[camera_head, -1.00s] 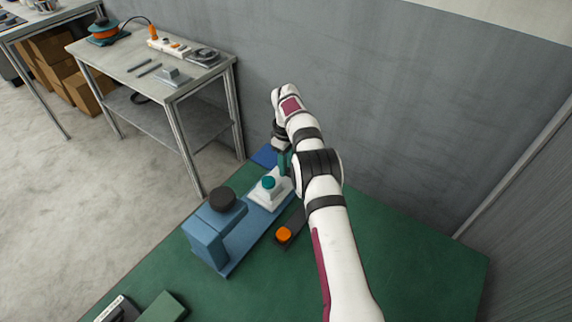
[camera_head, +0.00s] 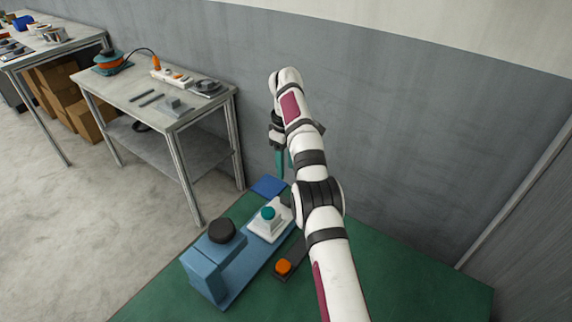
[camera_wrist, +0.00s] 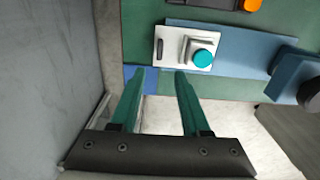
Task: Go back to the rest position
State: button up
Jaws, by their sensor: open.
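My gripper (camera_wrist: 160,88) is open and empty, its two green fingers apart in the wrist view. In the head view my gripper (camera_head: 282,165) hangs above the far end of the green table, near a blue patch (camera_head: 268,186). A white block with a teal knob (camera_head: 269,213) sits on the blue fixture; it also shows ahead of the fingertips in the wrist view as a white plate with a teal knob (camera_wrist: 203,59). The blue fixture (camera_head: 204,275) has a black round knob (camera_head: 222,229) on its raised end. My gripper touches none of these.
The green table (camera_head: 420,270) has free room at right. An orange button (camera_head: 283,266) on a dark base sits beside the fixture. A grey wall (camera_head: 420,130) stands close behind my arm. A metal bench (camera_head: 130,85) with small tools stands at the left.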

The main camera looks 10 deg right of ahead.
dwell(0.4)
jog(key=s+a+r+m+y, duration=0.1)
jog(key=s+r+m, duration=0.3)
jog(key=s+r, duration=0.45)
jog(key=s+a+r+m, duration=0.1)
jog(key=s+r+m, duration=0.35)
jog(key=s, duration=0.75)
jog(key=s+a+f+m, duration=0.1)
jog(key=s+f+m, duration=0.2)
jog(key=s, duration=0.9)
jog(key=s+a+f+m, duration=0.1)
jog(key=s+f+m, duration=0.2)
jog(key=s, duration=0.8)
jog(key=shift+s+f+y, duration=0.35)
jog(key=shift+f+y, duration=0.05)
jog(key=shift+f, duration=0.05)
